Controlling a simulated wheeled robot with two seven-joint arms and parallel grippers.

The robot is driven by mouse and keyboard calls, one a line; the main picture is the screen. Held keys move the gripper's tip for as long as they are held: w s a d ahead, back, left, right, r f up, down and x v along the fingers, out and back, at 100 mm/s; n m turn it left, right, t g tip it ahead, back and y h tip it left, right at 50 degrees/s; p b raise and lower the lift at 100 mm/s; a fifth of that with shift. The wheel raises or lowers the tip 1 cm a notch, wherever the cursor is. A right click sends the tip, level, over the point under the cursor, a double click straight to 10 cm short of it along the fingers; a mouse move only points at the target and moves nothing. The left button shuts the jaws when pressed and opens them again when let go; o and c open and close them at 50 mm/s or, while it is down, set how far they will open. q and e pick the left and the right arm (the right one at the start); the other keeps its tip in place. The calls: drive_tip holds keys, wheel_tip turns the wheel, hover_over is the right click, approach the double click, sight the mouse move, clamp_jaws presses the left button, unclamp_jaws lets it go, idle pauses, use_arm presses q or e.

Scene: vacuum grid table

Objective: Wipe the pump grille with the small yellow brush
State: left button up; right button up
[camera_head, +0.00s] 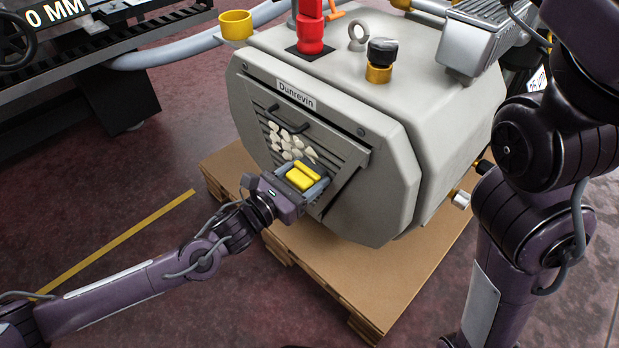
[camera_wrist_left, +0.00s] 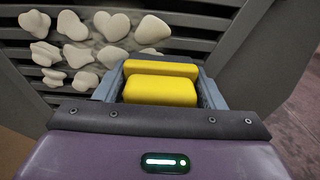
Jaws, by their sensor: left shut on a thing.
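The pump (camera_head: 395,155) is a large grey housing labelled "Dunrevin", with a dark slatted grille (camera_head: 341,160) on its slanted front. Several whitish lumps (camera_head: 288,143) cling to the grille; they also show in the left wrist view (camera_wrist_left: 95,36). My left gripper (camera_head: 308,176) is shut on the small yellow brush (camera_head: 301,179) at the lower part of the grille, just below and right of the lumps. In the left wrist view the yellow brush (camera_wrist_left: 160,88) sits between the fingers; its bristles are hidden, so I cannot tell whether they touch the slats. My right gripper is out of view.
The pump stands on a wooden pallet (camera_head: 375,290) on a dark reddish floor. A handle (camera_head: 288,119) sticks out above the lumps. A yellow cup-like fitting (camera_head: 236,25) is at the pump's upper left. My right arm is at the right side.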

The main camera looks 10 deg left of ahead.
sight(289, 144)
use_arm(q)
drive_tip(key=shift+w+a, duration=0.55)
drive_tip(key=shift+a, duration=0.3)
drive_tip(key=shift+w+a+b, duration=0.3)
drive_tip(key=shift+w+a, duration=0.95)
drive_tip(key=shift+a, duration=0.15)
drive_tip(key=shift+w+a+b, duration=0.2)
drive_tip(key=shift+w+a, duration=0.25)
drive_tip(key=shift+a, duration=0.25)
drive_tip(key=shift+w+a+b, duration=0.15)
drive_tip(key=shift+w+a, duration=0.3)
drive_tip(key=shift+a, duration=0.2)
drive_tip(key=shift+w+a+b, duration=0.65)
drive_tip(key=shift+w+a, duration=0.45)
drive_tip(key=shift+a, duration=0.15)
drive_tip(key=shift+r+p, duration=0.75)
drive_tip(key=shift+r, duration=0.15)
drive_tip(key=shift+s+d+f+p, duration=0.15)
drive_tip(key=shift+s+d+p, duration=0.4)
drive_tip(key=shift+s+d, duration=0.75)
